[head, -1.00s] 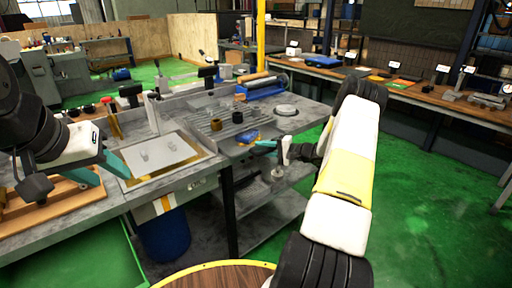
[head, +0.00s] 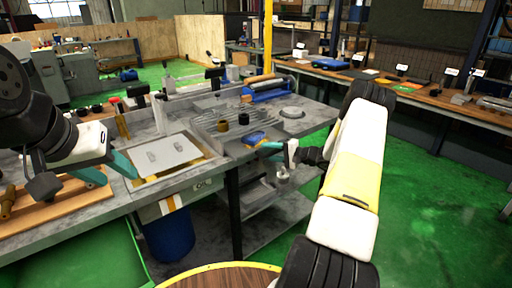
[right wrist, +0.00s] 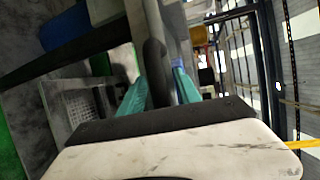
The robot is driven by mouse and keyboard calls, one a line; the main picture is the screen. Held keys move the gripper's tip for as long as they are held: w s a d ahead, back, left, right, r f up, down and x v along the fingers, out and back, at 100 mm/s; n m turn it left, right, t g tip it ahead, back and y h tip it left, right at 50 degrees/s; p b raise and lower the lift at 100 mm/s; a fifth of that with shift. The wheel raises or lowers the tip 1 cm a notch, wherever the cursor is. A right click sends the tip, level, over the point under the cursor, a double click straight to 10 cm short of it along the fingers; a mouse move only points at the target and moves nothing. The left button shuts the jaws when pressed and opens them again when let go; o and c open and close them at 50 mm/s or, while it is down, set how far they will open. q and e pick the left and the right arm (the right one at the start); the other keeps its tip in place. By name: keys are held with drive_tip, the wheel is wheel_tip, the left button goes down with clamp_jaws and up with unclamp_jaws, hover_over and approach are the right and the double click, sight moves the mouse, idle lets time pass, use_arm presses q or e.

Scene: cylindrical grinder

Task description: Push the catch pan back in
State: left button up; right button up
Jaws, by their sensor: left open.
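The catch pan cannot be singled out for certain. A grey perforated metal piece (right wrist: 85,105) at the left of the right wrist view may be part of it. Grey metal parts (head: 268,185) also sit under the right-hand bench top in the head view. My right gripper (head: 272,146) is at that bench's front edge, just below the blue item (head: 255,138). In the right wrist view its teal fingers (right wrist: 160,92) lie either side of a dark rounded bar (right wrist: 154,70); whether they grip it is unclear. My left gripper (head: 106,170) is open and empty above the left bench.
A framed tray with a pale plate (head: 172,153) lies on the left bench. A wooden board (head: 60,192) is below my left gripper. A bench leg (head: 234,212) and a blue drum (head: 168,236) stand below. Green floor (head: 430,200) is open at the right.

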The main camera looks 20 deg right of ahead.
sight(278, 152)
drive_tip(key=v, duration=0.7)
drive_tip(key=shift+s+d+r, duration=0.1)
drive_tip(key=shift+s+d, duration=0.1)
drive_tip(key=shift+d, duration=0.05)
